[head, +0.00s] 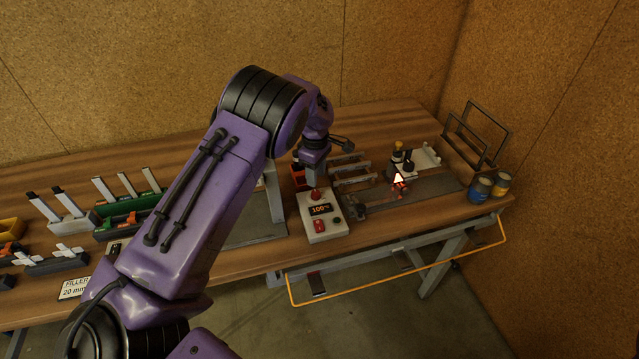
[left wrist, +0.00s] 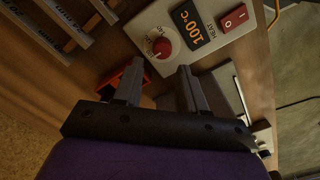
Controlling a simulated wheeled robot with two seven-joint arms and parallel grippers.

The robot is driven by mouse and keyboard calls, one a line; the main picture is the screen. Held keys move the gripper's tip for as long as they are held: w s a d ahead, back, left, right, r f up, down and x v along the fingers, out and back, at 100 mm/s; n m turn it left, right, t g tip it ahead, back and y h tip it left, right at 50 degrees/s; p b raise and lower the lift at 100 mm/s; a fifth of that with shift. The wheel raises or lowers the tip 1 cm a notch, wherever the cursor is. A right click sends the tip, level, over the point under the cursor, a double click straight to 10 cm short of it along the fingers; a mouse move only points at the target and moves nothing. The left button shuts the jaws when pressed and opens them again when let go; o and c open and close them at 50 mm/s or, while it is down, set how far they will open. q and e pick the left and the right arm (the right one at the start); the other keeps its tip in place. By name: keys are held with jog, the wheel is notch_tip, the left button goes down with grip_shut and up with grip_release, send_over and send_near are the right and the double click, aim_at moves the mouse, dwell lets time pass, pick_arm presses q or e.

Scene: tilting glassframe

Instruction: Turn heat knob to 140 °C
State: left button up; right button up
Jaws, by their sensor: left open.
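The red heat knob (head: 316,195) sits at the top of a pale control box (head: 312,232) on the table. The box display (head: 320,210) reads 100 °C. In the head view the left gripper (head: 315,176) is just behind the knob. My right gripper is not in view.
Grey rails (head: 350,172) lie to the right, with a glowing warning marker (head: 398,181). Blue and yellow cans (head: 480,188) stand at the right edge.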

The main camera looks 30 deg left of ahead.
aim_at(317, 191)
pick_arm(q)
jog(key=f, duration=0.1)
jog(key=s+f+p, duration=0.1)
jog(key=f, duration=0.1)
jog(key=shift+s, duration=0.2)
jog(key=f, duration=0.1)
jog(key=w+f, duration=0.1)
jog(key=f, duration=0.2)
jog(key=shift+w+p, duration=0.3)
jog(key=shift+s+r, duration=0.3)
jog(key=shift+s, duration=0.05)
jog(key=shift+c, duration=0.7)
grip_shut()
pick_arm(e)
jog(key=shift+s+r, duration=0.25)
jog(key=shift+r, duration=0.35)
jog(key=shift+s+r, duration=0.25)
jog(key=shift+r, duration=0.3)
